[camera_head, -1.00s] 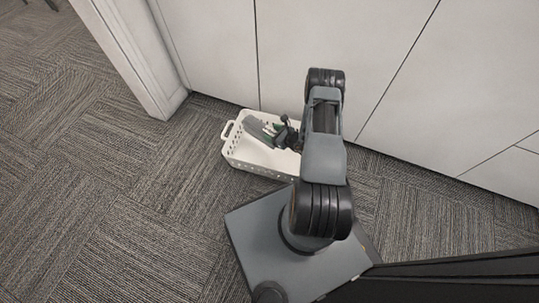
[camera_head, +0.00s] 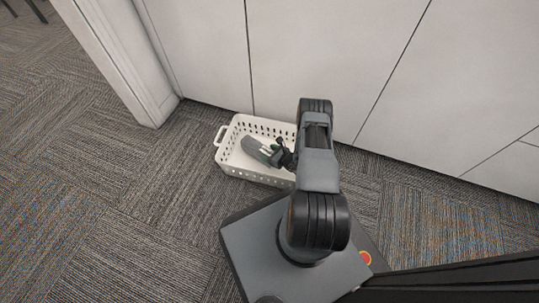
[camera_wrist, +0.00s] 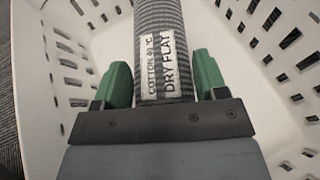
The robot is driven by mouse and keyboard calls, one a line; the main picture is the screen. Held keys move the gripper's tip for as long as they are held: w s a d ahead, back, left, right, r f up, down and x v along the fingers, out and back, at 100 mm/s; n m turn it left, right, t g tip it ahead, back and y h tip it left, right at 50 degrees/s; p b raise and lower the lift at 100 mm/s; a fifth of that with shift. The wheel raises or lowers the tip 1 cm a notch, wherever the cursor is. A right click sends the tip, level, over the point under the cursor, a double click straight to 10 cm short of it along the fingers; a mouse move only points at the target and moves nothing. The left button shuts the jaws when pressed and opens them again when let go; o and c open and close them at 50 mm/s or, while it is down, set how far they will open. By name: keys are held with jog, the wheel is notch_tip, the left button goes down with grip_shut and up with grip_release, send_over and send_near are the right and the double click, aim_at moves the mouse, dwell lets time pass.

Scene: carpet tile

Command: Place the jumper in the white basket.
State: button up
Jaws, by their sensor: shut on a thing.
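The jumper is a grey, ribbed, rolled bundle (camera_wrist: 160,25) with a white label reading "COTTON 40 °C" and "DRY FLAT". My gripper (camera_wrist: 164,82) has its green fingers on both sides of it and is shut on it. In the head view the jumper (camera_head: 257,150) is inside the outline of the white basket (camera_head: 232,128), tilted from upper left to lower right. The basket has slotted walls and also surrounds the jumper in the wrist view (camera_wrist: 245,30). My gripper (camera_head: 273,154) is at the jumper's right end. I cannot tell whether the jumper touches the basket floor.
The basket stands on grey carpet (camera_head: 110,190) near a pale panelled wall (camera_head: 200,60). A white post or door frame (camera_head: 125,65) stands to its left. Open carpet lies to the left and front left.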

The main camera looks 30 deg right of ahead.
dwell(0.3)
jog(key=shift+f, duration=0.4)
jog(key=shift+f, duration=0.15)
jog(key=o, duration=1.1)
jog(key=shift+f, duration=0.1)
